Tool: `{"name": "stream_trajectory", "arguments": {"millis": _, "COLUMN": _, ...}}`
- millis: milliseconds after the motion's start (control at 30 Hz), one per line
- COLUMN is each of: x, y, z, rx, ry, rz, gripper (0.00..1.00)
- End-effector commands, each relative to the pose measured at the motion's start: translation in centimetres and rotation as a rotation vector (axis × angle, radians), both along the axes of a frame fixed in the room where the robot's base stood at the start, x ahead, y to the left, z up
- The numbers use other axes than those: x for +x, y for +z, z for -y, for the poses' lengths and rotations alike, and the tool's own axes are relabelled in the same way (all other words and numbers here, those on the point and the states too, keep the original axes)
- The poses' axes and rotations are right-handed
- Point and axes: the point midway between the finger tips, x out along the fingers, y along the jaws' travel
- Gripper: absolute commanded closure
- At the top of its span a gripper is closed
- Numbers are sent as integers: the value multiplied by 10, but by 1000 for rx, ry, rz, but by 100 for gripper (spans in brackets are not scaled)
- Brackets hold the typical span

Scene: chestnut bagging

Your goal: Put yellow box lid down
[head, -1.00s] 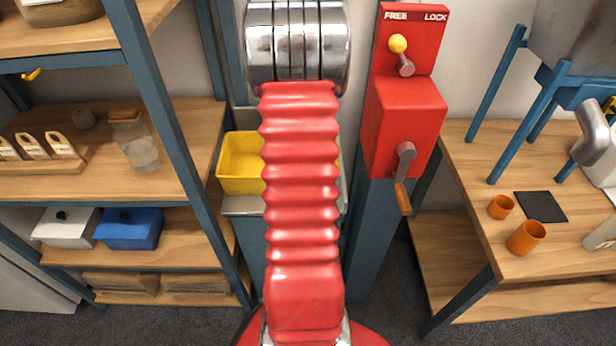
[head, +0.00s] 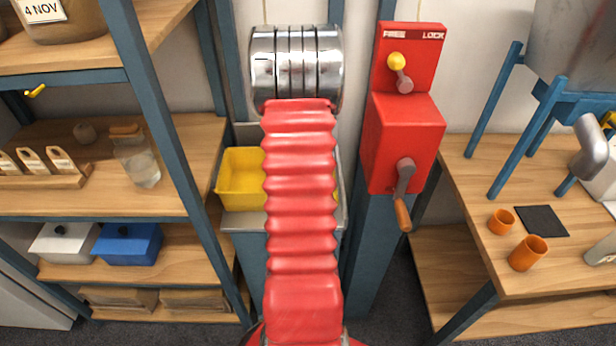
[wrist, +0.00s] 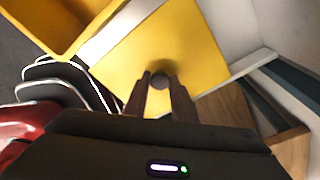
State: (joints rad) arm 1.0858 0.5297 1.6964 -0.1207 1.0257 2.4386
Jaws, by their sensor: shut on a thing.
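The yellow box lid (wrist: 190,52) is a flat yellow plate with a small dark round knob (wrist: 160,80), seen in the wrist view. My gripper (wrist: 158,92) is shut on the knob, with a finger on each side of it. The open yellow box (wrist: 58,22) shows at the upper left of the wrist view, beside the lid. In the head view the yellow box (head: 240,180) stands on a grey metal stand, partly hidden by my red arm. The lid and gripper are hidden in the head view. I cannot tell what lies under the lid.
A wooden shelf (head: 190,190) stands left, with a glass jar (head: 138,160), a white lidded box (head: 65,243) and a blue lidded box (head: 128,244). A red crank unit (head: 404,142) stands right of my arm. A wooden table (head: 500,265) with orange cups is farther right.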

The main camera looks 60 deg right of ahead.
Motion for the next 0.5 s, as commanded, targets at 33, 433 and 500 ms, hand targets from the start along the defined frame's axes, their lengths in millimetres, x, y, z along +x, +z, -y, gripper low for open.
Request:
{"name": "stream_trajectory", "arguments": {"millis": 33, "x": 0, "y": -2, "z": 0, "rx": 1, "ry": 0, "rz": -1, "gripper": 100}}
{"name": "stream_trajectory", "arguments": {"millis": 433, "x": -1, "y": -37, "z": 0, "rx": 0, "ry": -1, "rz": 1, "gripper": 100}}
{"name": "stream_trajectory", "arguments": {"millis": 500, "x": -1, "y": -37, "z": 0, "rx": 0, "ry": -1, "rz": 1, "gripper": 100}}
